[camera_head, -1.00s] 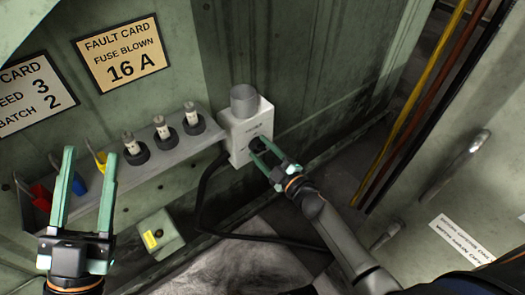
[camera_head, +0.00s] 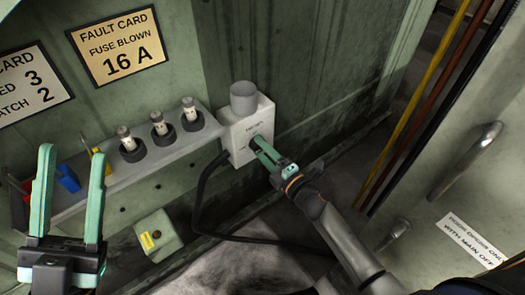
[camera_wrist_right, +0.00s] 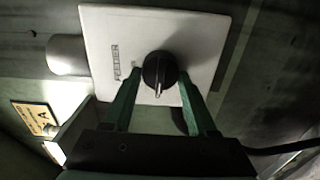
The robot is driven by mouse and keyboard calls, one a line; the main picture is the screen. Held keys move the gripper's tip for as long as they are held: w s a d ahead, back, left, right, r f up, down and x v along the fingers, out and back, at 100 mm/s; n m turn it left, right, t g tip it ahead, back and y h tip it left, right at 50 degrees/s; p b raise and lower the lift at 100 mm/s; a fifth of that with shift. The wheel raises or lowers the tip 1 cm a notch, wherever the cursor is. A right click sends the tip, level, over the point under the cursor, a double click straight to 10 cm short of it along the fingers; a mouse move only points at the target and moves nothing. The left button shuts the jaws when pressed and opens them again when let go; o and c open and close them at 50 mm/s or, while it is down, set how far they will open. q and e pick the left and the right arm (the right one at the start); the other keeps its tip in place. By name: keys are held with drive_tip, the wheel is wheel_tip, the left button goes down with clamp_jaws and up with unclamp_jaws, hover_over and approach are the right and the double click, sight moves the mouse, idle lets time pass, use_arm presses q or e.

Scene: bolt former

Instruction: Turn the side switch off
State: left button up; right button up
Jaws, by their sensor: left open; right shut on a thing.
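The side switch is a black rotary knob (camera_wrist_right: 159,72) with a light pointer line, on the front of a white box (camera_head: 238,150). My left gripper (camera_head: 72,172) is open and empty, low at the left, away from the box.
A shelf (camera_head: 122,174) left of the box holds several fuses in black holders (camera_head: 161,127). Blue and yellow items (camera_head: 68,179) sit at its left end. A black cable (camera_head: 197,205) hangs from the box. A door handle (camera_head: 465,160) is at the right.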

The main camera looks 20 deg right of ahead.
idle(0.5)
drive_tip(key=o, duration=1.4)
drive_tip(key=shift+c, duration=0.2)
use_arm(q)
drive_tip(key=shift+w+a+n+y+p, duration=0.15)
drive_tip(key=shift+w+n+y+p, duration=0.5)
drive_tip(key=shift+y+p, duration=0.3)
use_arm(e)
drive_tip(key=v, duration=1.2)
drive_tip(key=shift+s, duration=0.2)
use_arm(q)
drive_tip(key=shift+s+r, duration=0.1)
